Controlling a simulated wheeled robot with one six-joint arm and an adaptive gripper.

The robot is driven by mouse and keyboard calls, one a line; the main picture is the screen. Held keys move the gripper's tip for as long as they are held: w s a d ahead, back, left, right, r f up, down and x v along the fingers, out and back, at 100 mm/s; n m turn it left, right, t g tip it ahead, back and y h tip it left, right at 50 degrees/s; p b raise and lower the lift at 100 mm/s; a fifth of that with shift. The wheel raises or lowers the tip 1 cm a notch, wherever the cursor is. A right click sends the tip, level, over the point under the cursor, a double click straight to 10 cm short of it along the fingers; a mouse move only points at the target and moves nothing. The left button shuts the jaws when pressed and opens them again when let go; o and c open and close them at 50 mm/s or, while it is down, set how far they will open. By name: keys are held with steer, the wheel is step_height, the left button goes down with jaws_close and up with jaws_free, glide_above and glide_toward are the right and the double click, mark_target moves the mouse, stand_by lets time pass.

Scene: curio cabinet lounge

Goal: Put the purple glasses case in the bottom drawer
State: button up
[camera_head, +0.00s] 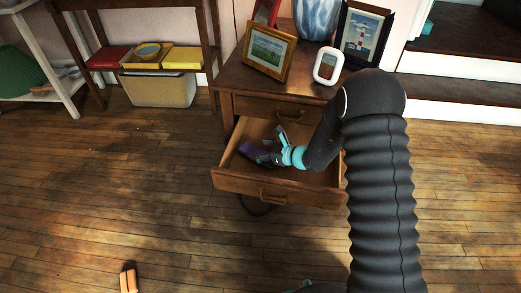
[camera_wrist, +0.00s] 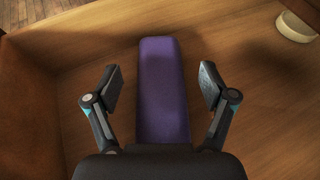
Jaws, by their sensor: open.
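The purple glasses case (camera_wrist: 164,90) lies on the bottom of the open drawer, between the two spread fingers of my gripper (camera_wrist: 162,88). In the wrist view there is a gap between the case and each finger. The case's near end is hidden behind my gripper body. In the head view the case (camera_head: 254,151) shows inside the drawer, with my gripper (camera_head: 268,150) reaching down over it. The bottom drawer (camera_head: 235,182) of the wooden cabinet is pulled out.
A pale round object (camera_wrist: 295,27) sits in the drawer's corner. The upper drawer (camera_head: 270,108) is shut. Picture frames (camera_head: 269,52), a white rounded object (camera_head: 328,66) and a blue vase (camera_head: 316,18) stand on top. An orange-brown item (camera_head: 128,279) lies on the otherwise open floor.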

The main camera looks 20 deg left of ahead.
steer(key=shift+r+p, duration=0.6)
steer(key=shift+p, duration=0.15)
steer(key=shift+d+r, duration=0.25)
steer(key=shift+d, duration=0.05)
steer(key=v, duration=1.1)
steer(key=shift+d, duration=0.2)
steer(key=shift+s+f, duration=0.1)
steer(key=shift+s, duration=0.05)
steer(key=s+d+r+n+g+h, duration=0.2)
steer(key=s+d+r+n, duration=0.2)
steer(key=s+r+n, duration=0.3)
steer(key=s+d+r+n+g+h, duration=0.1)
steer(key=s+d+r+n, duration=0.2)
steer(key=s+r+n, duration=0.5)
steer(key=s+d+r+n+t+h, duration=0.2)
steer(key=s+d+r+h, duration=0.3)
steer(key=d, duration=0.5)
steer(key=s+d+r+n+t+h, duration=0.2)
steer(key=s+d+r+n+h, duration=0.2)
steer(key=s+d, duration=0.3)
steer(key=d+r, duration=0.1)
steer(key=d, duration=0.2)
steer(key=shift+t+h, duration=0.3)
steer(key=shift+h, duration=0.1)
